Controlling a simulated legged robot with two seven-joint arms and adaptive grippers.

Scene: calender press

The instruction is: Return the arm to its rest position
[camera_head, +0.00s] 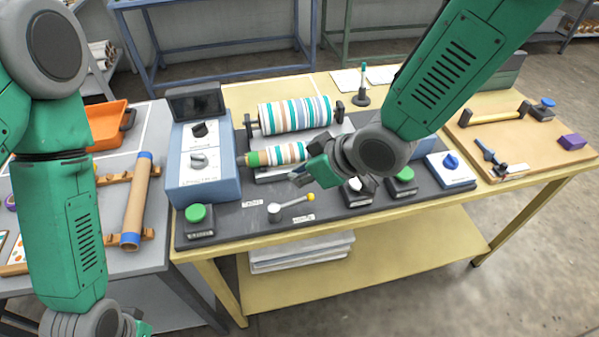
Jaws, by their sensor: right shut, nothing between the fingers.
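My right arm comes in from the upper right, green with grey joints. Its gripper (312,176) is shut and empty. It is above the dark base of the calender press, in front of the striped rollers (295,115), and hides part of the lower roller (277,155). I cannot tell whether it touches anything there. My left arm hangs down at the left edge. Only a small part of its gripper (140,327) shows at the bottom edge, so its fingers cannot be judged.
A blue control box (203,176) stands left of the rollers. A lever with a yellow knob (310,197), green buttons (195,213) and a blue-knob box (450,168) line the press's front. A cardboard tube (137,200) and orange tray (104,125) are at left.

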